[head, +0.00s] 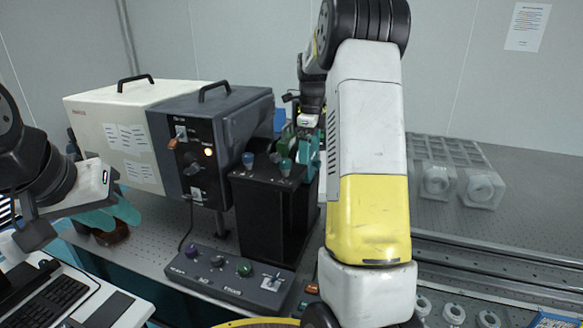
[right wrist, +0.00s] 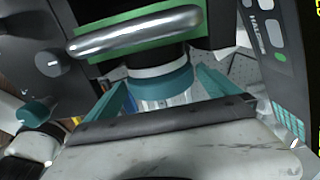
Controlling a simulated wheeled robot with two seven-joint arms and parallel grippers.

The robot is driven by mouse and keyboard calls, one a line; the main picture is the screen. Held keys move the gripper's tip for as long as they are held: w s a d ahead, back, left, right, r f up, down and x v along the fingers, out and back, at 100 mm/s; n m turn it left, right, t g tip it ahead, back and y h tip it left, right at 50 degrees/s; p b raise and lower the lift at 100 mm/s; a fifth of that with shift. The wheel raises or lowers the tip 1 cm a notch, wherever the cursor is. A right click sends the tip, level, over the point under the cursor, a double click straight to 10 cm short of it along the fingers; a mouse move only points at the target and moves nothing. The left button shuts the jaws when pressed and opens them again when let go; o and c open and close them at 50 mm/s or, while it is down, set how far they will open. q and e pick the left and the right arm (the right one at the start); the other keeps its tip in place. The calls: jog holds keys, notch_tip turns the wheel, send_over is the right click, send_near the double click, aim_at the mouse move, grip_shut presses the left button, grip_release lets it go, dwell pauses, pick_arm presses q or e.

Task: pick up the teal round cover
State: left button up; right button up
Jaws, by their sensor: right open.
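A teal round cover (right wrist: 165,84) shows in the right wrist view, just under a white ring and a black cylinder. My right gripper (right wrist: 160,90) is open, with one teal finger on each side of the cover; I cannot tell whether they touch it. In the head view my right gripper (head: 308,150) is partly hidden behind my own arm, and the cover cannot be made out there. Another teal round piece (right wrist: 36,112) is at the left of the wrist view. My left gripper (head: 122,212) is at the left of the head view, its opening unclear.
A black box (head: 262,215) with small blue-teal tops (head: 248,159) stands beside the grey instrument (head: 225,125) and cream instrument (head: 105,120). A control box (head: 228,275) with knobs lies in front.

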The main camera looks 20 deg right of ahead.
jog(key=shift+f, duration=1.35)
jog(key=shift+r, duration=0.1)
jog(key=c, duration=1.2)
jog(key=shift+c, duration=0.2)
